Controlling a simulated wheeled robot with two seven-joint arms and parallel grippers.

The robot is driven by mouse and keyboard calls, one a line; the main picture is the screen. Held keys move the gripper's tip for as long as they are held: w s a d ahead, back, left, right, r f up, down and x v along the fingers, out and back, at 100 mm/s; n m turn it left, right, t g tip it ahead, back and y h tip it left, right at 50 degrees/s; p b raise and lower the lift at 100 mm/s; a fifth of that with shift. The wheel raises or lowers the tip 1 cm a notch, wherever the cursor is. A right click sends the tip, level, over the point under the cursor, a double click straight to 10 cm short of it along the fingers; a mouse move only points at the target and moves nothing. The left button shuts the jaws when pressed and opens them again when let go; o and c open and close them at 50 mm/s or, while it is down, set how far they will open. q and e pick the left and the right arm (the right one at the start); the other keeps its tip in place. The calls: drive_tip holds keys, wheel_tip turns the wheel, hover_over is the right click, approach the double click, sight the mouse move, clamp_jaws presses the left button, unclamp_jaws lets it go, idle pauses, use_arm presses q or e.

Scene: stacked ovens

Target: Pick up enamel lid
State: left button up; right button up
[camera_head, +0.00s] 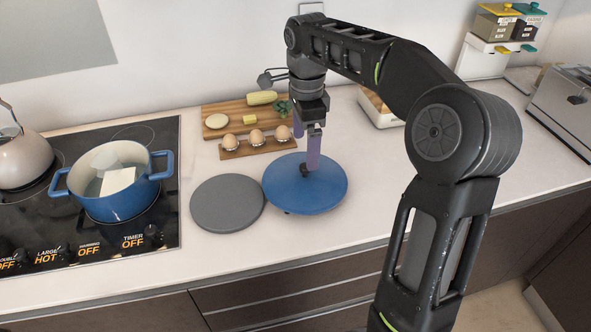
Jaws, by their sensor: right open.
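The enamel lid (302,192) is a round blue disc with a dark knob (305,171) at its centre. It lies on the white counter, right of a grey round disc. My right gripper (307,155) points down over the lid, with purple fingers apart. One fingertip is close beside the knob; I cannot tell whether it touches. The other finger shows farther back and left. My left gripper is not in view.
A blue pot (120,193) stands on the black cooktop (158,215), with a kettle (22,158) to its left. The grey disc (228,203) lies left of the lid. Behind are a cutting board (222,110) and an egg holder (232,153).

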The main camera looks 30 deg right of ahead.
sight(305, 166)
drive_tip(key=shift+s, duration=0.2)
drive_tip(key=shift+f+b, duration=0.55)
drive_tip(key=shift+f, duration=0.75)
drive_tip(key=shift+w, duration=0.1)
wheel_tip(305, 166, down, 5)
drive_tip(key=shift+f+p, duration=0.1)
drive_tip(key=shift+p, duration=0.5)
drive_tip(key=shift+c, duration=0.3)
